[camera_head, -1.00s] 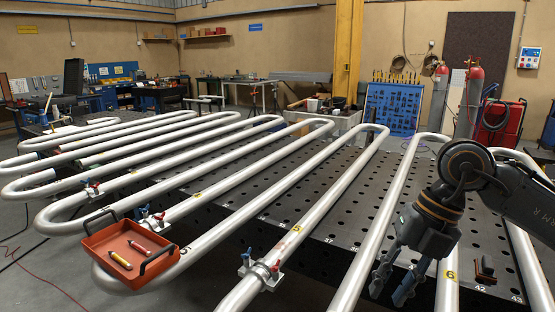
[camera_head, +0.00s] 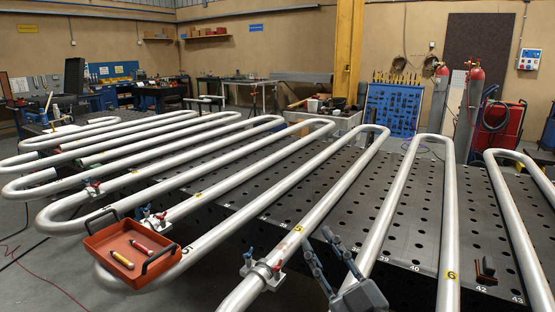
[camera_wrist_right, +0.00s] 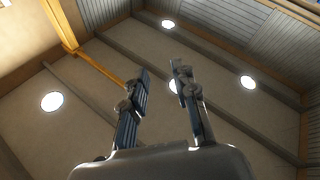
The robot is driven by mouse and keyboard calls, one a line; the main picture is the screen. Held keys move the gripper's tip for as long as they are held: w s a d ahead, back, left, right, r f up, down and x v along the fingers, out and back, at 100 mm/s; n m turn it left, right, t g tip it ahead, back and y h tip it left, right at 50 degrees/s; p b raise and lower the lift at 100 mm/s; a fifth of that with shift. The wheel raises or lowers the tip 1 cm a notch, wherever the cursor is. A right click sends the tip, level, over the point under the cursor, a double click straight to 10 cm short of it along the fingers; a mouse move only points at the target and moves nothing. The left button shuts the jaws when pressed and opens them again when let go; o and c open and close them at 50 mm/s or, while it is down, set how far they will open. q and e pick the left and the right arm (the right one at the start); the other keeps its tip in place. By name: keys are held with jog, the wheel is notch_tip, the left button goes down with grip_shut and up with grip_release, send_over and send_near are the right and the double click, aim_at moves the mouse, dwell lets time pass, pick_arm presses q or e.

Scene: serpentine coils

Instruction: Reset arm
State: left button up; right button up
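My right gripper (camera_head: 329,240) rises from the bottom edge of the head view, fingers pointing up, between two silver pipe runs of the serpentine coil (camera_head: 310,217). In the right wrist view, its two fingers (camera_wrist_right: 160,75) stand apart with nothing between them, and the camera looks up at the ceiling. The rest of my right arm is out of the head view. My left gripper is not in view.
A perforated dark table (camera_head: 410,215) lies under the coil. A red-orange tray (camera_head: 100,262) with a red marker (camera_head: 141,247) and a yellow marker (camera_head: 122,260) rests on the pipes at left. Clamps (camera_head: 263,271) and a small dark block (camera_head: 486,270) stand nearby.

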jog(key=s+d+f+m+g+h, duration=0.2)
jog(key=d+f+m+g+h, duration=0.1)
jog(key=f, duration=0.5)
jog(key=s+d+f+m+g+h, duration=0.2)
jog(key=d+f+h, duration=0.15)
jog(key=f, duration=0.35)
jog(key=s+d+f+m+g+h, duration=0.3)
jog(key=d+f, duration=0.1)
jog(key=f, duration=0.4)
jog(key=s+d+f+g, duration=0.1)
jog(key=s+f+g, duration=0.4)
jog(key=s, duration=0.4)
jog(key=s+d+f+g, duration=0.1)
jog(key=s+f+g, duration=0.3)
jog(key=s+f, duration=0.5)
notch_tip(320, 180, down, 28)
jog(key=s+g+b, duration=0.1)
jog(key=s+b, duration=0.1)
jog(key=b, duration=0.2)
jog(key=s+d+f+g+b, duration=0.1)
jog(key=s+d+f+b, duration=0.2)
jog(key=s+f, duration=1.4)
notch_tip(320, 180, down, 3)
jog(key=shift+r, duration=0.1)
